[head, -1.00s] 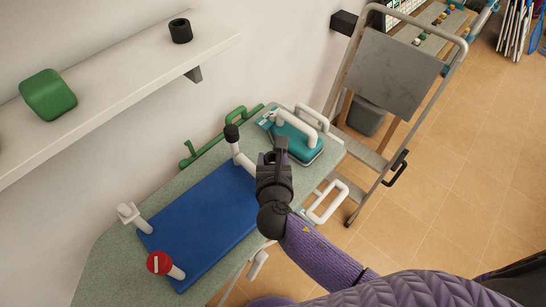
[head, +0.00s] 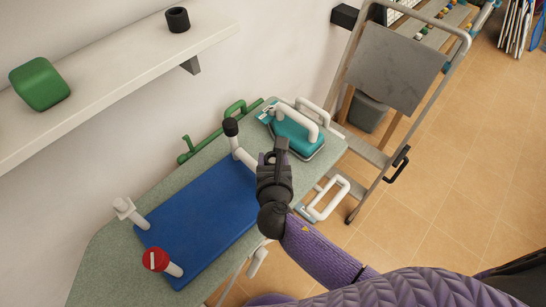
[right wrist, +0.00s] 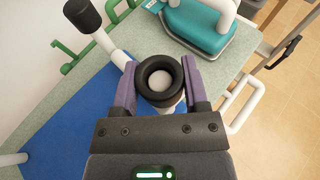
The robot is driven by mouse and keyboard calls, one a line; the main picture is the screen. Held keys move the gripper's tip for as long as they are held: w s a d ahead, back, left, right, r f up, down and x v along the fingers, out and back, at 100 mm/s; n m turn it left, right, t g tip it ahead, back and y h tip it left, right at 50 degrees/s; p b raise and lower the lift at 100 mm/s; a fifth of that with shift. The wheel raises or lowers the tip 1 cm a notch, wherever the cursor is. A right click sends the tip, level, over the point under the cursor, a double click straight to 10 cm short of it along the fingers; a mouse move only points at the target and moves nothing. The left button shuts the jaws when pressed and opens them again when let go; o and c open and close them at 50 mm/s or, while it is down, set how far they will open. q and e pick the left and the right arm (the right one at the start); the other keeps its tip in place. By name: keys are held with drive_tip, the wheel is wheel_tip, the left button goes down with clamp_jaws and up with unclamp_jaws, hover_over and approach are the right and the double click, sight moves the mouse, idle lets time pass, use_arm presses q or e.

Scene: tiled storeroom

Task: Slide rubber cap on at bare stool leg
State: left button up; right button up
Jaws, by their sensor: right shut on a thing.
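A blue board-like stool seat (head: 200,222) lies on the speckled table, with white legs rising from its corners. My right gripper (head: 277,152) is over its far right corner. In the right wrist view, my right gripper (right wrist: 160,82) is shut on a black ring-shaped rubber cap (right wrist: 160,64). A pale round surface shows inside the ring, and a white leg (right wrist: 172,107) shows just below it. I cannot tell whether the cap is around the leg or only above it. My left gripper is not in view.
A green pipe rack (head: 205,143) runs along the wall. A step ladder (head: 352,75) stands right.

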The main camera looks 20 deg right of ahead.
drive_tip(key=shift+f, duration=0.4)
drive_tip(key=o, duration=1.3)
drive_tip(key=shift+r, duration=0.1)
drive_tip(key=shift+s+r, duration=0.1)
drive_tip(key=shift+s, duration=0.1)
drive_tip(key=p+v, duration=0.2)
drive_tip(key=v, duration=0.7)
drive_tip(key=shift+s+a, duration=0.15)
drive_tip(key=shift+s, duration=0.05)
